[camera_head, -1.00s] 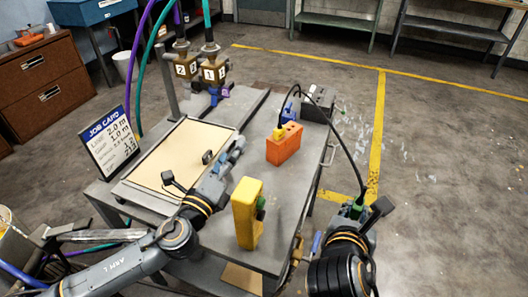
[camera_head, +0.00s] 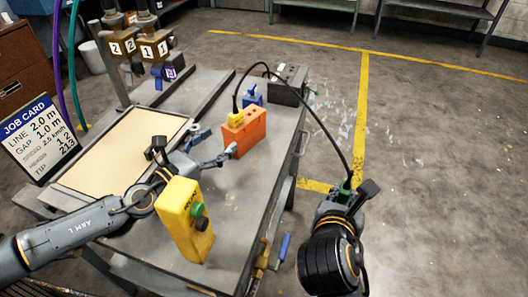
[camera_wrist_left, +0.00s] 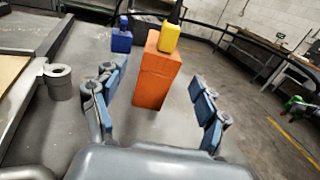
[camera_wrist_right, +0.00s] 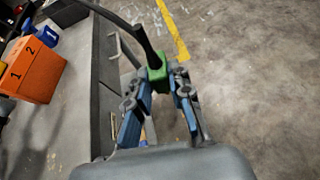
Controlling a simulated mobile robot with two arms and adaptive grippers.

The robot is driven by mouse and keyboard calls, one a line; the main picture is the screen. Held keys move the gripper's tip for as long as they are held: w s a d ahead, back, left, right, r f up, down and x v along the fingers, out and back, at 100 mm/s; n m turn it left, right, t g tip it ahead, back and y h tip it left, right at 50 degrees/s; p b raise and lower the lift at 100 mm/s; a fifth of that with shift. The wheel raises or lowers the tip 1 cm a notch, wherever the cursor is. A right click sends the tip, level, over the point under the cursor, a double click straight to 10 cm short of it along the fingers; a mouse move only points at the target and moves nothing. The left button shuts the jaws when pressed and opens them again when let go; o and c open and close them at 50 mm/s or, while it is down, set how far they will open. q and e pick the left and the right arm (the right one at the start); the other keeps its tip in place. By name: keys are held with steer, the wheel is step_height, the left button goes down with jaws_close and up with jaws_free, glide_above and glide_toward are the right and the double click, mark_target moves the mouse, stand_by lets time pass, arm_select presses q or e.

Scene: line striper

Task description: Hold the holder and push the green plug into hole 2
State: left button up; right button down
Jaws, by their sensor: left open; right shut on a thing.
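The orange holder (camera_head: 246,134) stands on the grey cart top, with a yellow plug (camera_head: 236,118) on a black cable in its top. Numbers 1 and 2 show on the holder in the right wrist view (camera_wrist_right: 33,66). My left gripper (camera_head: 212,146) is open just left of the holder. In the left wrist view the holder (camera_wrist_left: 157,80) stands ahead between the spread fingers, with gaps on both sides. My right gripper (camera_wrist_right: 157,82) is shut on the green plug (camera_wrist_right: 156,68), out beyond the cart's right edge. The plug's (camera_head: 346,187) black cable loops back toward the holder. The hole openings are not clearly visible.
A yellow box with buttons (camera_head: 186,222) stands at the cart's front, close to my left arm. A blue block (camera_head: 252,97) and a dark box (camera_head: 287,84) are behind the holder. A tan board (camera_head: 125,150) lies left. Open floor is at right.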

mark_target(246, 116)
arm_select(q)
steer(key=shift+s+a+r, duration=0.1)
steer(key=shift+s, duration=0.05)
arm_select(e)
steer(key=shift+a+r, duration=0.15)
steer(key=shift+r, duration=0.05)
steer(key=w+a+r+n+t+y, duration=0.2)
steer(key=w+a+r+n+y, duration=0.35)
steer(key=w+a, duration=0.3)
steer(key=w+a+r+n+t+y, duration=0.1)
steer(key=w+a+r+n+y, duration=0.3)
steer(key=w+a+r+y, duration=0.45)
arm_select(q)
steer(key=shift+w+d, duration=0.2)
steer(key=x, duration=1.1)
steer(key=shift+w+d, duration=0.1)
steer(key=shift+d, duration=0.05)
arm_select(e)
steer(key=w+d+r+n+g+y, duration=0.1)
steer(key=w+n, duration=0.3)
steer(key=w, duration=0.4)
steer(key=shift+d+r+y, duration=0.2)
steer(key=shift+d+y, duration=0.35)
steer(key=shift+y, duration=0.15)
